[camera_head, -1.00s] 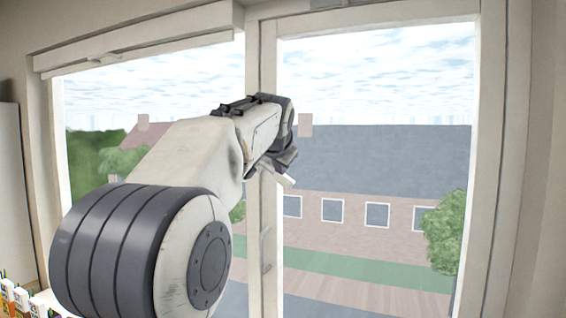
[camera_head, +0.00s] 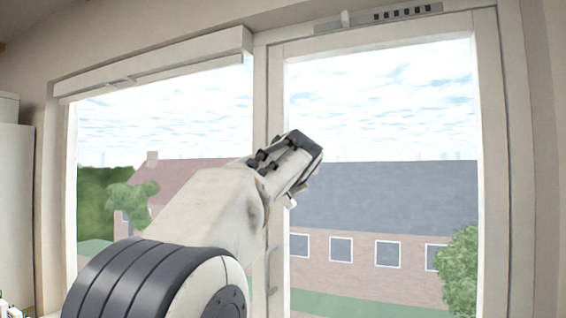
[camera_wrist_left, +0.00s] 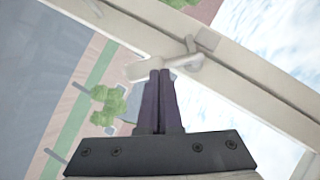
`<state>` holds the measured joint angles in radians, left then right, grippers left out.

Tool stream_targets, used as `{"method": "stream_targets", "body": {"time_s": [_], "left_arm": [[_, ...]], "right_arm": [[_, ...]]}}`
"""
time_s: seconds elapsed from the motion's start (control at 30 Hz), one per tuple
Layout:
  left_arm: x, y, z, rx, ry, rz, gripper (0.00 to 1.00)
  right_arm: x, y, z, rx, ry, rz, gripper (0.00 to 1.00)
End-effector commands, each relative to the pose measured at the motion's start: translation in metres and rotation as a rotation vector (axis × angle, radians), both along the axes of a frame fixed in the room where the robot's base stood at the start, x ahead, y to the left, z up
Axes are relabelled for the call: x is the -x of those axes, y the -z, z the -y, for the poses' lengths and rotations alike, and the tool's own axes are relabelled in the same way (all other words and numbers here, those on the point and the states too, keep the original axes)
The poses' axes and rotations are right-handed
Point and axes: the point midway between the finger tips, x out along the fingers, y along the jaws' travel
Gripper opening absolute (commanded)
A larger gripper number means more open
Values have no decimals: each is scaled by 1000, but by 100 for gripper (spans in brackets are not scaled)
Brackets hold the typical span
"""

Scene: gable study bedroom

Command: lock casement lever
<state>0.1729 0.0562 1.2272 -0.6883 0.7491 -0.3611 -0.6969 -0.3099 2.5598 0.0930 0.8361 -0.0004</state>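The casement lever (camera_wrist_left: 168,65) is a pale handle on the white window frame. In the left wrist view it reaches left from its pivot, across the front of my fingertips. A small pale end of it (camera_head: 290,202) shows just below my gripper in the head view; my gripper and arm hide the rest. My left gripper (camera_wrist_left: 160,73) has its two dark fingers together, tips right at the lever. I cannot tell whether they touch it. My right gripper is in neither view.
A second pale handle (camera_head: 272,272) sits lower on the middle post. The window frame (camera_head: 493,160) surrounds the right pane. A vent strip (camera_head: 378,18) runs along the top, and a blind box (camera_head: 150,60) is above the left pane.

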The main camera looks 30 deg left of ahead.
Motion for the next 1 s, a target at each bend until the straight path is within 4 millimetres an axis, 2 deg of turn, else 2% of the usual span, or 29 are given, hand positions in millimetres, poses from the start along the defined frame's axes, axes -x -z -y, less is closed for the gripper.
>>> {"method": "stream_targets", "body": {"time_s": [0.03,0.83,1.0], "left_arm": [[0,14,-8,2,-22,-35,0],[-1,13,-7,3,-21,-34,0],[2,3,-3,2,-21,-31,0]], "right_arm": [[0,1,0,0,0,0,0],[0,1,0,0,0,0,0],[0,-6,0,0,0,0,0]]}}
